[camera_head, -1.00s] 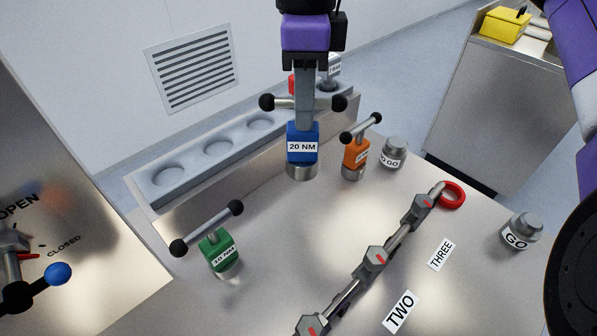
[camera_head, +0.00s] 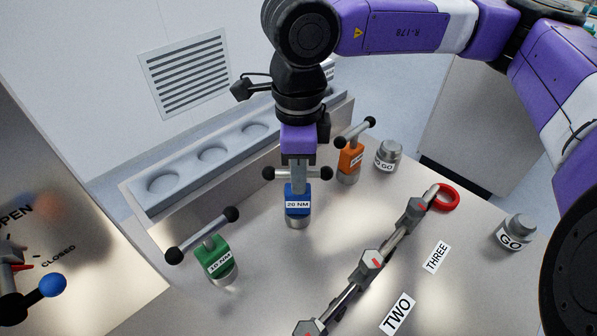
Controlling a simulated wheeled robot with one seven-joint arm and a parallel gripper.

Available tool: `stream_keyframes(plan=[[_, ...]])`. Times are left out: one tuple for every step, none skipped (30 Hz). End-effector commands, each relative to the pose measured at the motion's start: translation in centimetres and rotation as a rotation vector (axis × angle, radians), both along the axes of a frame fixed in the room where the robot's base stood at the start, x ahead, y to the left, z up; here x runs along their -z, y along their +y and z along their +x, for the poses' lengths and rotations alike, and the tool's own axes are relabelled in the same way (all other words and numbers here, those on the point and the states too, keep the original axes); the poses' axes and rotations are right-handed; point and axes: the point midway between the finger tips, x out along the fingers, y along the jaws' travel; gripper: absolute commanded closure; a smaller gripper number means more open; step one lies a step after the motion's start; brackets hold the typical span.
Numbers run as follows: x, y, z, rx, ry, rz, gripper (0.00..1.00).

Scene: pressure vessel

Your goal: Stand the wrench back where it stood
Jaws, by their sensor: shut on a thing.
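The blue 20 NM torque wrench (camera_head: 297,207) has a silver foot and a grey T-handle with black ball ends. My gripper (camera_head: 299,183) comes down from above and is shut on it, with the fingers hiding part of its stem. The wrench is upright over the bench top, between the green wrench and the orange wrench. I cannot tell whether its foot touches the bench. The green 10 NM wrench (camera_head: 217,258) stands in front of it to the left. The orange wrench (camera_head: 350,161) stands behind it to the right.
A grey rack with empty round recesses (camera_head: 211,154) runs behind the bench. A bolted bar (camera_head: 371,262) with a red ring (camera_head: 446,198) lies to the front right. GO (camera_head: 516,232) and NO GO (camera_head: 388,155) gauges stand at right. A blue-knobbed valve lever (camera_head: 52,284) is at left.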

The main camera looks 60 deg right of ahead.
Motion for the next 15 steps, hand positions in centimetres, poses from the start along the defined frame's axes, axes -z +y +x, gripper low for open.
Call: stream_keyframes(plan=[[-0.07,-0.01,0.03,0.0,-0.001,0.0,1.0],[-0.08,-0.02,0.04,0.0,-0.001,0.0,1.0],[-0.09,-0.02,0.04,0.0,-0.001,0.0,1.0],[-0.09,-0.02,0.04,0.0,-0.002,-0.001,1.0],[-0.1,-0.03,0.04,0.0,-0.002,-0.001,1.0],[-0.06,-0.03,0.04,0.0,-0.002,-0.001,1.0],[0.0,-0.03,0.04,0.0,-0.002,-0.001,1.0],[0.08,-0.03,0.04,0.0,-0.002,-0.001,1.0],[0.17,-0.03,0.06,0.0,-0.002,-0.001,1.0],[0.22,-0.03,0.06,0.0,-0.002,-0.001,1.0],[0.27,-0.04,0.06,0.0,-0.002,-0.001,1.0],[0.29,-0.04,0.04,0.0,-0.001,-0.001,0.84],[0.21,-0.03,0.03,0.0,-0.001,-0.001,0.78],[0.2,-0.03,0.03,0.0,-0.001,-0.001,0.72],[0.2,-0.03,0.03,0.0,-0.001,-0.001,0.64]])
